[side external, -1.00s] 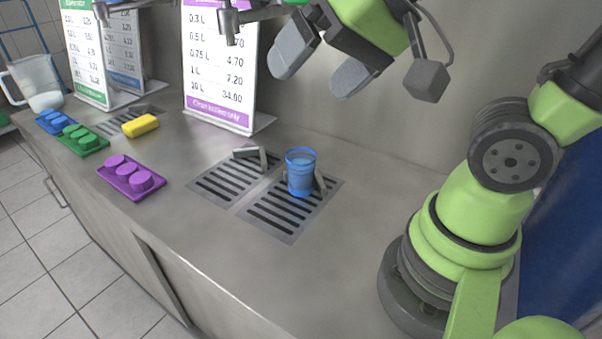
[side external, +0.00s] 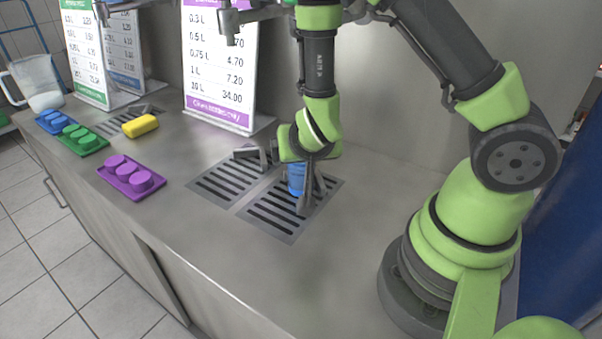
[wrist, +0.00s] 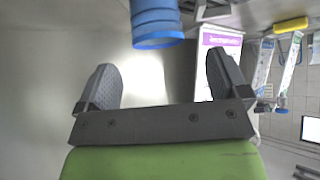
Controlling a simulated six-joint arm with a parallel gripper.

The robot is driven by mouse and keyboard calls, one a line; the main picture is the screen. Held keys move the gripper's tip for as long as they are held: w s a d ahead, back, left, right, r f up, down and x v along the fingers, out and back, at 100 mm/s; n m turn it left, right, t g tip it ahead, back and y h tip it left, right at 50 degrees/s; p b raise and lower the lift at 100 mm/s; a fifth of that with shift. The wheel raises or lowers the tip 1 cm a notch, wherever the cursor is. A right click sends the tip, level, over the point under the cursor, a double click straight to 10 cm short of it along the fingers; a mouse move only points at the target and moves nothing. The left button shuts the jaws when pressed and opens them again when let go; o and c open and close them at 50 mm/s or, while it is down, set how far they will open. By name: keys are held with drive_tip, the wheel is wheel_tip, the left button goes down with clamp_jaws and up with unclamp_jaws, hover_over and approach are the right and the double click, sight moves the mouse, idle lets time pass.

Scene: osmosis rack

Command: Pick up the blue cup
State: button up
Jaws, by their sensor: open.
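The blue cup (side external: 296,180) stands on the near drain grate, upright, partly hidden behind my gripper in the side view. In the wrist view the blue cup (wrist: 156,24) shows at the top, cut off by the frame edge. It lies beyond my fingertips, roughly in line with the gap between them. My gripper (side external: 312,192) is low over the grate beside the cup, pointing down. In the wrist view my gripper (wrist: 160,78) has its two fingers wide apart with nothing between them. Whether a finger touches the cup is unclear.
A grey bracket-like piece (side external: 250,153) lies on the far grate (side external: 222,184). A price sign (side external: 218,75) stands behind it. A yellow block (side external: 140,125) and purple (side external: 130,180), green (side external: 84,140) and blue (side external: 54,123) trays sit left. The front counter is clear.

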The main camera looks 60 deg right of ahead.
sight(301, 173)
drive_tip(key=shift+s+x, duration=0.1)
drive_tip(key=shift+x, duration=1.7)
drive_tip(key=shift+s+x, duration=0.15)
drive_tip(key=shift+x, duration=1.6)
drive_tip(key=shift+f, duration=0.1)
drive_tip(key=c, duration=1.1)
drive_tip(key=shift+o, duration=0.2)
